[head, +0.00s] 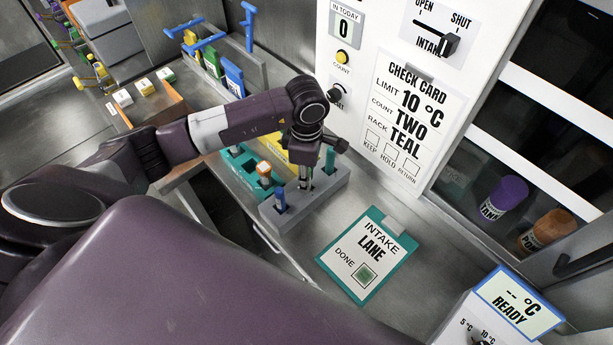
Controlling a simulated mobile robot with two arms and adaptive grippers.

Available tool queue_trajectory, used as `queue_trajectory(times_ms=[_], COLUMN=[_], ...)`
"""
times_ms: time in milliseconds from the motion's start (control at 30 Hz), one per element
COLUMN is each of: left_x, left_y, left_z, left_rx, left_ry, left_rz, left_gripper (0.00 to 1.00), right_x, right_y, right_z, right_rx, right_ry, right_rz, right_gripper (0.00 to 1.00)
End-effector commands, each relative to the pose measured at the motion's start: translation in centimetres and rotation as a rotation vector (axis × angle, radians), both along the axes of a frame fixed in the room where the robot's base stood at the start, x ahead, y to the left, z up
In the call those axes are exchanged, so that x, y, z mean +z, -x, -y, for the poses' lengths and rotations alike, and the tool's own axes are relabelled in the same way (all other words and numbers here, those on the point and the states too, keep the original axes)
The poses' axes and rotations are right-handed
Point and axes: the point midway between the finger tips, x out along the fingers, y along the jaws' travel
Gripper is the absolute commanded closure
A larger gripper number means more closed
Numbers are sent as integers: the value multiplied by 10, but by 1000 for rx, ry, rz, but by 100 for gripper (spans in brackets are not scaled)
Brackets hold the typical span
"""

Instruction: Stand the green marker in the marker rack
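A grey marker rack (322,190) stands on the metal counter at the middle of the view. A blue marker (280,198) stands upright in its near left end. A green marker (329,161) appears upright at its right end; its top is close to my wrist, and I cannot tell how deep it sits. My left gripper (305,178) points down over the middle of the rack, between the two markers. Its fingers are small and partly hidden by the wrist, so their opening is unclear. My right gripper is out of view.
A teal rack (240,168) with an orange-topped item (264,169) and a yellow card (280,150) are behind the rack. A teal-edged INTAKE LANE card (345,282) lies in front. A READY display box (515,305) stands at lower right. The white panel (350,110) rises behind.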

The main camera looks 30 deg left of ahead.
Motion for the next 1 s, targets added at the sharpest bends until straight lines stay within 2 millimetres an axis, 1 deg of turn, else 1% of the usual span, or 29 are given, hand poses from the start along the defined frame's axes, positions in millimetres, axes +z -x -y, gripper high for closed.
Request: queue_trajectory(times_ms=[300,433,467,567,800,900,1000], left_x=[1,6,8,24,77,96,110], left_y=[0,0,-1,-2,-2,-1,-1], left_z=[0,0,0,-1,0,0,0], left_rx=[0,0,0,-2,-2,-2,0], left_ry=[0,0,0,-2,-1,0,0], left_rz=[-1,-1,2,6,7,4,3], left_gripper=[66,66,66,66,66,66,66], right_x=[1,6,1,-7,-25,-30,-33], right_y=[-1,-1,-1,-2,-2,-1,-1], right_z=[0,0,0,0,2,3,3], right_rx=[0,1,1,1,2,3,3], right_ry=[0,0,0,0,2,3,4], right_rz=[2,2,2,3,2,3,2], right_gripper=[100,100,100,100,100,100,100])
